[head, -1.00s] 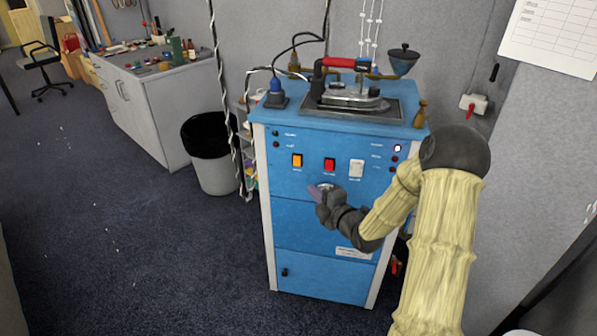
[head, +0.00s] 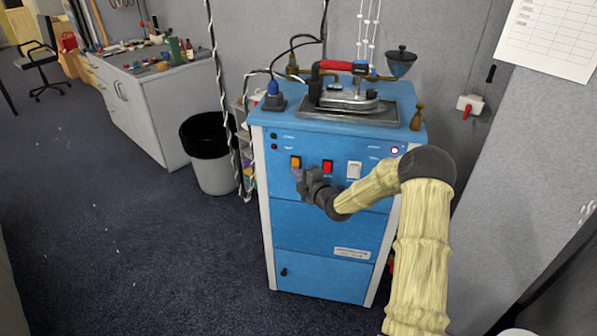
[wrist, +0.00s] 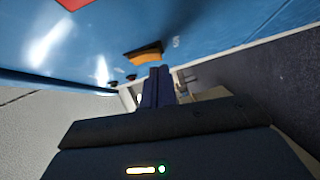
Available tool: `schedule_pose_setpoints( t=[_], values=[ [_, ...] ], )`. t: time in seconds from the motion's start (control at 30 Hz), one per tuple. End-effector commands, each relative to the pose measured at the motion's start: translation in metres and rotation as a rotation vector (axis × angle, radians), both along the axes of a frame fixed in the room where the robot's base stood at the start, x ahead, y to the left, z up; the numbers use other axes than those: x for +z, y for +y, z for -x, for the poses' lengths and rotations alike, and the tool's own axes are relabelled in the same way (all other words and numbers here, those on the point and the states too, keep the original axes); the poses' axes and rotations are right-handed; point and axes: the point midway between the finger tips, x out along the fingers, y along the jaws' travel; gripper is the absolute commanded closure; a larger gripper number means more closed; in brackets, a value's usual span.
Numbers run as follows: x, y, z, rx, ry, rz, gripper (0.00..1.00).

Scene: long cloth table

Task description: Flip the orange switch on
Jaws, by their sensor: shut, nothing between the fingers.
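The orange switch (head: 296,162) is at the left of a row of three switches on the upper front of the blue cabinet (head: 320,235). In the wrist view the orange switch (wrist: 147,54) shows just beyond the fingertips. My gripper (head: 298,176) is shut and empty, with its tips just below the switch in the head view. My gripper also shows in the wrist view (wrist: 160,72). I cannot tell whether the tips touch the switch, nor which way the switch is set.
A red switch (head: 327,167) and a white switch (head: 354,170) sit to the right of the orange one. An iron (head: 347,98) stands on a tray on the cabinet top. A black-lined bin (head: 212,172) stands on the floor at left.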

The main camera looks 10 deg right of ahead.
Motion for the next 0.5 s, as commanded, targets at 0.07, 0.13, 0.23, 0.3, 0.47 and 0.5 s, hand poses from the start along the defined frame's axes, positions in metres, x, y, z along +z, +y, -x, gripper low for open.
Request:
schedule_pose_setpoints(
  t=[0.07,0.13,0.23,0.3,0.47,0.5],
  values=[
    [0.0002,-0.0023,-0.0048,-0.001,-0.001,-0.002,1.0],
    [-0.0004,-0.0032,-0.0066,-0.001,-0.001,-0.001,1.0],
    [-0.0009,-0.0034,-0.0069,0.0,0.0,-0.001,1.0],
    [-0.0009,-0.0034,-0.0068,0.0,0.0,0.0,1.0],
    [-0.0012,-0.0034,-0.0068,0.0,-0.001,0.001,1.0],
    [-0.0018,-0.0034,-0.007,0.0,-0.003,0.001,1.0]
  ],
)
